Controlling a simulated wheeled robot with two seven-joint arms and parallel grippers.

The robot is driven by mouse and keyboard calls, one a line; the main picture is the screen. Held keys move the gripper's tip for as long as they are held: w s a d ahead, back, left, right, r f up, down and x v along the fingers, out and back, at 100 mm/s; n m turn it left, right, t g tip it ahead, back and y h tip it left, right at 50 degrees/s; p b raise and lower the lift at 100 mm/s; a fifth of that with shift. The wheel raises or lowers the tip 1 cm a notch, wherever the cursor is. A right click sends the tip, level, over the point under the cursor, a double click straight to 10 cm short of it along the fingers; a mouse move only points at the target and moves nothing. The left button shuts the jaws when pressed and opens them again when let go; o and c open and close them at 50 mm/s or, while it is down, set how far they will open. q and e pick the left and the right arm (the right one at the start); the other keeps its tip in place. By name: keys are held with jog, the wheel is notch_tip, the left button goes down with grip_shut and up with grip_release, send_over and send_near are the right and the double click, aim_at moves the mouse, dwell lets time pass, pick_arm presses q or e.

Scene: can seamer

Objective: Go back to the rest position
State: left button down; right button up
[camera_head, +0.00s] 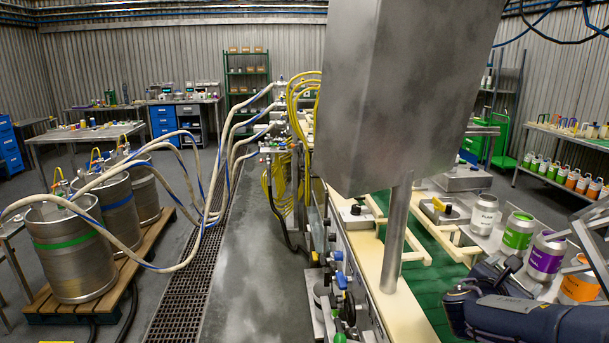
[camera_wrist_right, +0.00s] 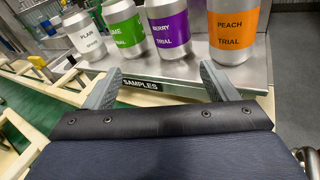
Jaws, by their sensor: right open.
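My right gripper (camera_wrist_right: 160,80) is open and empty, its two grey fingers apart and pointing toward a metal samples shelf (camera_wrist_right: 190,78). On that shelf a white plain can (camera_wrist_right: 88,40), a green lime can (camera_wrist_right: 123,28), a purple berry can (camera_wrist_right: 168,28) and an orange peach can (camera_wrist_right: 234,32) stand upright in a row beyond the fingertips. In the head view my dark right arm comes in at the lower right, in front of the plain can (camera_head: 484,213), lime can (camera_head: 518,233) and berry can (camera_head: 546,257). My left gripper is out of view.
A large grey metal housing on a post (camera_head: 396,240) stands in the middle, left of my right arm. A cream-edged machine bed with a green surface (camera_head: 435,290) lies below. Steel kegs (camera_head: 70,250) on a pallet and hoses are at the left.

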jog(key=s+f+m+g+y, duration=0.1)
jog(key=s+m, duration=0.1)
jog(key=s, duration=0.1)
jog(key=s+f+m+g+y, duration=0.1)
jog(key=s+m, duration=0.2)
jog(key=s, duration=0.1)
jog(key=s+f+m+g+y, duration=0.1)
jog(key=s+m+g, duration=0.1)
jog(key=s, duration=0.2)
jog(key=shift+d+m, duration=0.15)
jog(key=shift+m, duration=0.15)
jog(key=s+a+f+m+g+y, duration=0.1)
jog(key=s+a+f+m+y, duration=0.4)
jog(key=s+a+m+y, duration=0.7)
jog(key=s+a+m+t+y, duration=0.1)
jog(key=s+a+m, duration=0.4)
jog(key=a, duration=0.7)
jog(key=shift+s+a+t+y, duration=0.35)
jog(key=shift+s+y, duration=0.55)
jog(key=shift+s, duration=0.35)
